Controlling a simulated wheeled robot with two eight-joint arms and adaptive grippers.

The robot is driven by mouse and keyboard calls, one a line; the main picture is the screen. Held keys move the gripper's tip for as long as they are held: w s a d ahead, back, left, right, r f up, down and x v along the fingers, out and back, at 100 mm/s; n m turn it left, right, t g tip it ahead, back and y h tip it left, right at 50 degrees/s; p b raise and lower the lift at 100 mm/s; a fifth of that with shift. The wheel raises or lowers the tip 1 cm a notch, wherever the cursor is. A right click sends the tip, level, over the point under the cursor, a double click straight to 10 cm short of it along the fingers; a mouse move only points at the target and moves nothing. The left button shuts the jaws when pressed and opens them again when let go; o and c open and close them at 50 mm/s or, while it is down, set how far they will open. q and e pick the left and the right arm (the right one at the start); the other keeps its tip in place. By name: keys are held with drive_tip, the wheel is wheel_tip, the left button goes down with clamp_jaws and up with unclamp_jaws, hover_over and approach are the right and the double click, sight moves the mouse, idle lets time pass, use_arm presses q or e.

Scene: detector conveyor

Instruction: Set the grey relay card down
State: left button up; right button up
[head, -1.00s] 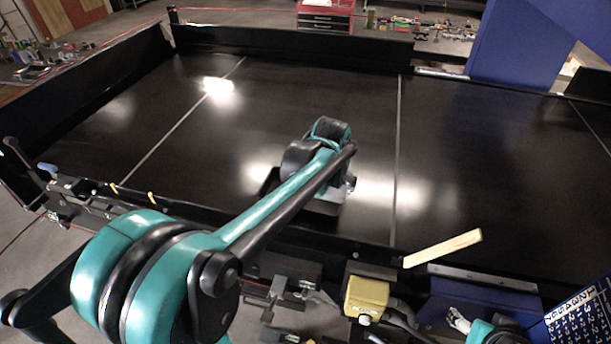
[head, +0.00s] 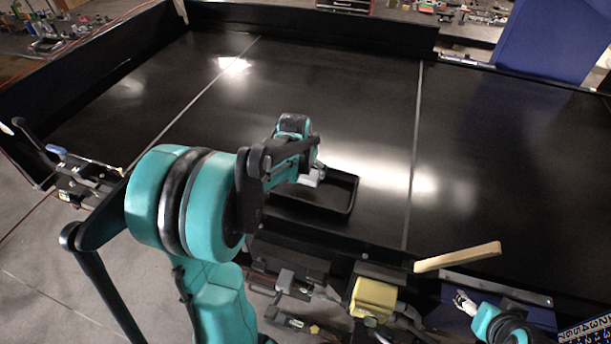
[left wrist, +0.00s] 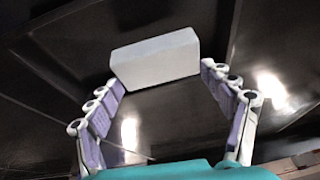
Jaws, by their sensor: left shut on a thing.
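The grey relay card shows in the left wrist view as a pale grey block (left wrist: 155,60). It is held between the fingertips of my left gripper (left wrist: 158,80), which is shut on it. In the head view the left gripper (head: 312,177) is over a shallow black tray (head: 353,195) on the belt, near the front edge. The card is hard to tell from the fingers there, and I cannot tell its height above the tray. My right gripper (head: 465,303) is partly seen at the lower right; its finger opening is unclear.
The wide black conveyor belt (head: 330,90) is mostly bare and shiny, with raised black side walls. A pale wooden bar (head: 458,257) and a yellow box (head: 373,299) are at the front edge. A blue panel (head: 545,40) stands at the back right.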

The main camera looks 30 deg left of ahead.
sight(305, 174)
use_arm(q)
wheel_tip(305, 174, down, 4)
drive_tip(key=shift+r, duration=0.25)
drive_tip(key=shift+w+f, duration=0.1)
drive_tip(key=shift+f, duration=0.2)
drive_tip(key=shift+r, duration=0.1)
drive_tip(key=o, duration=1.1)
drive_tip(key=shift+o, duration=0.2)
